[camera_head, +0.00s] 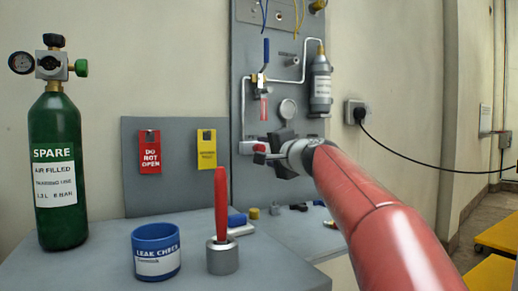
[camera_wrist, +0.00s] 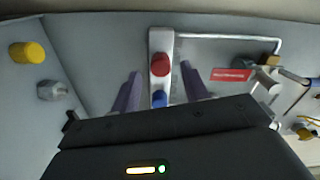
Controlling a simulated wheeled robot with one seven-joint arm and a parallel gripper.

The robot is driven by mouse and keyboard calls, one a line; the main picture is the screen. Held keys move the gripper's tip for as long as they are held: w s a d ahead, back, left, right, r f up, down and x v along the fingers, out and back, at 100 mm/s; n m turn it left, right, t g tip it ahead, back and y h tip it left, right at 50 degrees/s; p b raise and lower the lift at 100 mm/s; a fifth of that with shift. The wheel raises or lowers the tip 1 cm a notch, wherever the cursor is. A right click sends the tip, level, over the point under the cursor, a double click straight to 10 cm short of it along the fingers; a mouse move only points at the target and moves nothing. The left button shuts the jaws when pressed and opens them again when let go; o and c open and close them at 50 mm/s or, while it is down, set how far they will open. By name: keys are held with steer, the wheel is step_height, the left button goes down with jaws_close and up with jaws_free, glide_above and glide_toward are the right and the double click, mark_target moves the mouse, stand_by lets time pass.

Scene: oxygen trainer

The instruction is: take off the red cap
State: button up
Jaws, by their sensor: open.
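The red cap (camera_wrist: 160,64) sits on a pale block (camera_wrist: 161,41) fixed to the grey panel, seen at the top centre of the wrist view. In the head view the red cap (camera_head: 259,148) shows just left of my gripper, partly covered by it. A blue cap (camera_wrist: 159,98) sits on the same block, nearer my gripper. My gripper (camera_wrist: 166,84) is open, with one finger on each side of the block. The red cap lies between and slightly beyond the fingertips in the picture. I cannot tell whether the fingers touch anything. My gripper (camera_head: 268,158) is in front of the panel.
A yellow knob (camera_wrist: 27,52) and a grey fitting (camera_wrist: 52,90) are at the wrist view's left. A pipe and a red tag (camera_wrist: 231,75) are right of the block. A green spare cylinder (camera_head: 58,170), blue cup (camera_head: 156,251) and red-handled tool (camera_head: 221,215) stand on the bench.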

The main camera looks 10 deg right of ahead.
steer(key=shift+r+m+p, duration=0.15)
steer(key=shift+m+p, duration=0.35)
steer(key=shift+m, duration=0.7)
steer(key=shift+r+m+p, duration=0.1)
steer(key=shift+m+p, duration=0.4)
steer(key=shift+m, duration=1.1)
steer(key=shift+f+m, duration=0.2)
steer(key=shift+m, duration=0.1)
steer(key=shift+r+m+p, duration=0.15)
steer(key=shift+m+p, duration=0.5)
steer(key=shift+m, duration=0.05)
steer(key=shift+m+p, duration=0.3)
steer(key=shift+m, duration=0.8)
